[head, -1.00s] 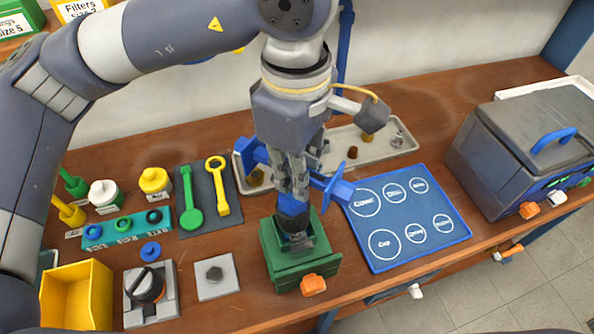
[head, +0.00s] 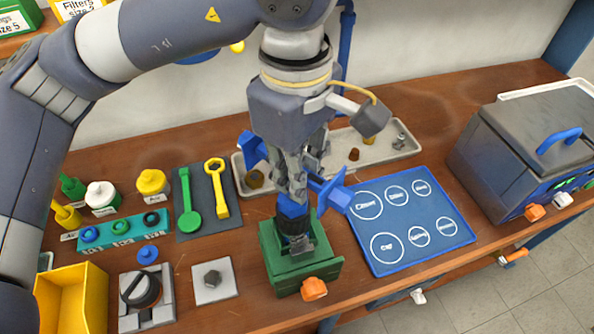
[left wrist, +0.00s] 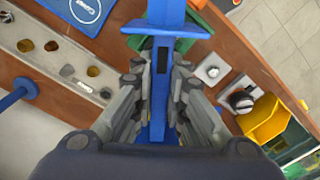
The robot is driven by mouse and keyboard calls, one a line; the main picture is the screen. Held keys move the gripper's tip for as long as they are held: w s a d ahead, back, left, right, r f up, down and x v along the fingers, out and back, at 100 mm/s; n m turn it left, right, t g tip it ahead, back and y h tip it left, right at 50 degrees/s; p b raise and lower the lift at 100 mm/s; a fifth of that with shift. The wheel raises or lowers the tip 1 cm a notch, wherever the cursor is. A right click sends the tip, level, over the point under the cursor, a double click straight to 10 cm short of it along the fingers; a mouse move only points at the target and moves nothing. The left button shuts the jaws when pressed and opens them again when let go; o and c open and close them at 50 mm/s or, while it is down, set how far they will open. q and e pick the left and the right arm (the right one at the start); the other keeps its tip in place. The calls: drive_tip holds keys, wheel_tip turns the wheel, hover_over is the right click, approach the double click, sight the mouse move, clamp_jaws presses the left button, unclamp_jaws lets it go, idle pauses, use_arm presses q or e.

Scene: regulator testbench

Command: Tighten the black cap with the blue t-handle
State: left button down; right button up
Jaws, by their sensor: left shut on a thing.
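The blue t-handle (head: 328,190) stands about upright at the bench's front middle, its crossbar sticking out on both sides of my left gripper (head: 292,182). The gripper is shut on it; in the left wrist view the t-handle (left wrist: 158,95) runs between the fingers. Its blue lower end meets the black cap (head: 293,226) from above; I cannot tell how they are seated. The cap sits at the green vise (head: 303,271), with grey metal showing beside it. My right gripper is not in view.
A blue labelled mat (head: 409,238) lies right of the vise, and a grey tray (head: 378,155) lies behind. Left are a plate with a bolt (head: 214,280), a black knob fixture (head: 142,290) and a yellow bin (head: 72,305). A grey machine (head: 520,140) stands far right.

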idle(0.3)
use_arm(q)
drive_tip(key=shift+m+b, duration=0.55)
drive_tip(key=shift+m, duration=0.05)
drive_tip(key=shift+m, duration=0.3)
drive_tip(key=shift+b, duration=0.45)
drive_tip(key=shift+s+m, duration=0.1)
drive_tip(key=shift+m, duration=0.6)
drive_tip(key=shift+b, duration=0.4)
drive_tip(key=shift+a+f+m, duration=0.1)
drive_tip(key=shift+m, duration=0.3)
drive_tip(key=shift+b, duration=0.35)
